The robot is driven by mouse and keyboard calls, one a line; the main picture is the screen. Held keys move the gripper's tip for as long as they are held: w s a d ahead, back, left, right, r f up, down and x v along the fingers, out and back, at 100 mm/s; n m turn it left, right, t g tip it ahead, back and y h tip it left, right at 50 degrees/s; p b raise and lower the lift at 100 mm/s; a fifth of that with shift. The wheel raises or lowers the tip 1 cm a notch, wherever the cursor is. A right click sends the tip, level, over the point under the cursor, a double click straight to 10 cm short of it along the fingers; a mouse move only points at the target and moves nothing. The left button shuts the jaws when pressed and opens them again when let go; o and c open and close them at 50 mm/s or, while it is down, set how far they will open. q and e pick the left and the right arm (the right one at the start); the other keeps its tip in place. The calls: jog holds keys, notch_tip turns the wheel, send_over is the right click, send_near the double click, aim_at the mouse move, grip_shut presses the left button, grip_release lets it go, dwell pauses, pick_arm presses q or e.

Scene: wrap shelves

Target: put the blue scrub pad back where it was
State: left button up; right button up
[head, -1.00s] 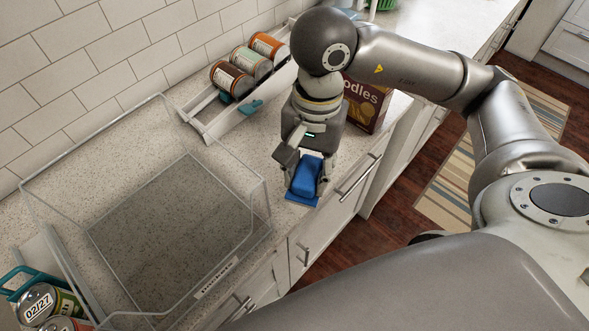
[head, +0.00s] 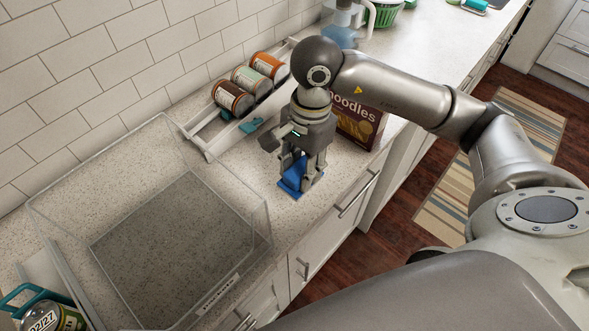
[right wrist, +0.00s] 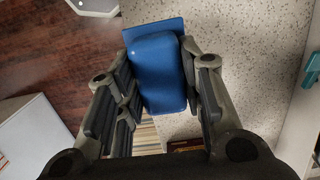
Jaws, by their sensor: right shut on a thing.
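The blue scrub pad (head: 290,188) is a thick block with a flat, wider blue piece at its far end. My right gripper (head: 300,174) points down near the counter's front edge and is shut on it. In the right wrist view the pad (right wrist: 160,75) sits between the fingers, with counter to its right and wooden floor to its left. I cannot tell whether its lower end touches the counter. My left gripper is not in view.
An empty clear bin (head: 262,232) stands left of the pad. A white rack (head: 203,146) with cans is behind. A noodles box (head: 360,126) stands close to the right of my gripper. More cans (head: 42,316) lie at the lower left. Bare counter (head: 235,165) lies between bin and rack.

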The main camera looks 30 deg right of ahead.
aim_at(295, 168)
jog(key=w+f, duration=0.1)
jog(key=w+f+p, duration=0.1)
jog(key=f, duration=0.1)
jog(key=w+d+f, duration=0.1)
jog(key=w+f, duration=0.1)
jog(key=shift+w+f, duration=0.1)
jog(key=shift+f, duration=0.05)
jog(key=f+p, duration=0.2)
jog(key=shift+w+f, duration=0.2)
jog(key=shift+f, duration=0.1)
jog(key=shift+f+p, duration=0.3)
jog(key=shift+f, duration=0.25)
jog(key=shift+f+b, duration=0.2)
jog(key=shift+b, duration=0.15)
jog(key=o, duration=1)
jog(key=shift+r, duration=0.1)
